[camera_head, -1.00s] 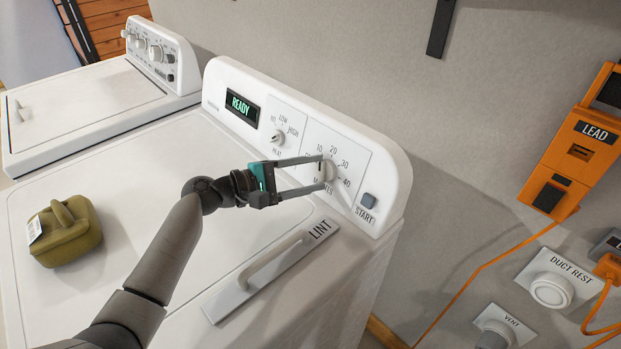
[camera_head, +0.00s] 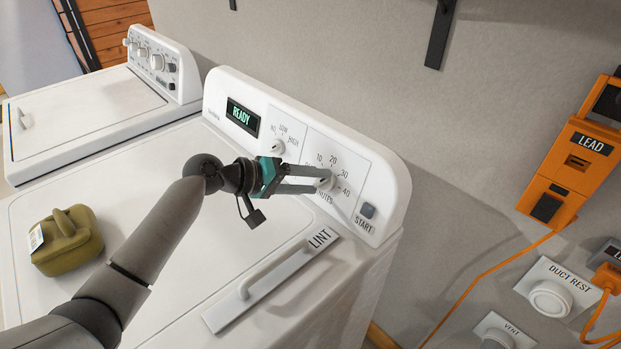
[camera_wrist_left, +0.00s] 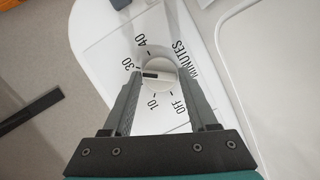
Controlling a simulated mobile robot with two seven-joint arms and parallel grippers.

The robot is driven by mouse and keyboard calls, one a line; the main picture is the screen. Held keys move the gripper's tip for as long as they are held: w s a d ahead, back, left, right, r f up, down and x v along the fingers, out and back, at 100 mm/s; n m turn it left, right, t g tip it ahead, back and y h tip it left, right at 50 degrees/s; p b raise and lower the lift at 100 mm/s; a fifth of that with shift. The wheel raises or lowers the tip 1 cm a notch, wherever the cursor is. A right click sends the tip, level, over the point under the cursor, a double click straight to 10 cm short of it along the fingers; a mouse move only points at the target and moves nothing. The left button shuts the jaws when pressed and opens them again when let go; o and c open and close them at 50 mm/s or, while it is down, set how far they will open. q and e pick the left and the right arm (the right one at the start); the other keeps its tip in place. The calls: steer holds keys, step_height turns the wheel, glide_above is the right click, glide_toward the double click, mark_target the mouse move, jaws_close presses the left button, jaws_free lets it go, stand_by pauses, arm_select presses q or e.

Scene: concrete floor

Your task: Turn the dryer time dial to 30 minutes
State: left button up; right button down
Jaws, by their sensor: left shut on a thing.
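The dryer time dial (camera_head: 325,181) is a round white knob on the right of the dryer's control panel. In the left wrist view the dial (camera_wrist_left: 160,76) shows a dark pointer mark facing left, between the hidden 20 position and the 30 label (camera_wrist_left: 127,64). Labels OFF, 10 and 40 are also readable there. My left gripper (camera_head: 322,180) reaches over the dryer top and is shut on the dial, one finger on each side. One finger hides the 20 in the wrist view. My right gripper is not in view.
The panel also has a READY display (camera_head: 242,115), a heat knob (camera_head: 277,147) and a START button (camera_head: 367,211). A lint handle (camera_head: 273,268) is below. An olive container (camera_head: 66,241) sits on the dryer top. An orange LEAD unit (camera_head: 575,155) is on the right wall.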

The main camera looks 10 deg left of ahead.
arm_select(q)
steer(key=shift+m, duration=0.7)
steer(key=shift+p, duration=0.3)
steer(key=o, duration=1.4)
steer(key=v, duration=1.5)
steer(key=shift+s+d+r+p, duration=0.15)
steer(key=shift+r+p, duration=0.2)
steer(key=shift+p, duration=0.05)
